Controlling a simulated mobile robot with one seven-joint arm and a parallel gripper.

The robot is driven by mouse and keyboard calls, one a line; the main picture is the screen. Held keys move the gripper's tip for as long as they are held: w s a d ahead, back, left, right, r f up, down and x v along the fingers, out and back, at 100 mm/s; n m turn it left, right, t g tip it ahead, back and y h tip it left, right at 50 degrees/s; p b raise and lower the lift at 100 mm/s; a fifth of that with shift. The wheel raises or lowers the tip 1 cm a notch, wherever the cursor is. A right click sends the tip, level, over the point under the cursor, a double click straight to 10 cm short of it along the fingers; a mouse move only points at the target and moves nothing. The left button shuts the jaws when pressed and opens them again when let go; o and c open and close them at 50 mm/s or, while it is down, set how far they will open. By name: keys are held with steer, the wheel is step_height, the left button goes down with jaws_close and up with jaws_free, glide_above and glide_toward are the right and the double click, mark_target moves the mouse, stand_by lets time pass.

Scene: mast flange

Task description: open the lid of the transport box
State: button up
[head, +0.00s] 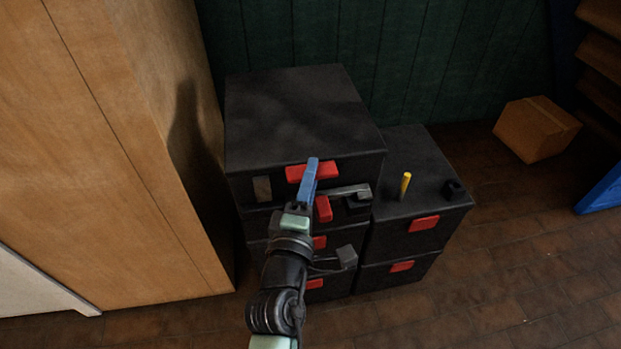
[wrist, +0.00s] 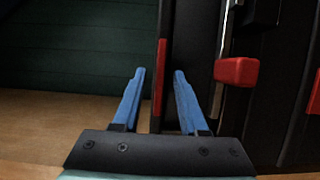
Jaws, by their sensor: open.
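The transport box appears to be the large black box at the top of the left stack. Its flat black lid (head: 295,105) lies level and looks closed, with a red handle (head: 325,172) on its front edge. My gripper (head: 313,161) is at that handle, its blue fingers open. In the wrist view, the red handle (wrist: 160,60) shows as a narrow strip between the fingertips of my gripper (wrist: 159,72), with a gap on each side. Whether the fingers reach around it in depth is hard to tell. My gripper covers part of the handle in the head view.
Below are more black cases with red latches (head: 323,208). A lower black stack (head: 415,165) at right carries a yellow peg (head: 405,185). A wooden cabinet (head: 140,150) stands close at left, a green wall (head: 450,50) behind. A cardboard box (head: 537,128) is at far right.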

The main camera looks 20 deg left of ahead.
jaws_close()
stand_by(1.3)
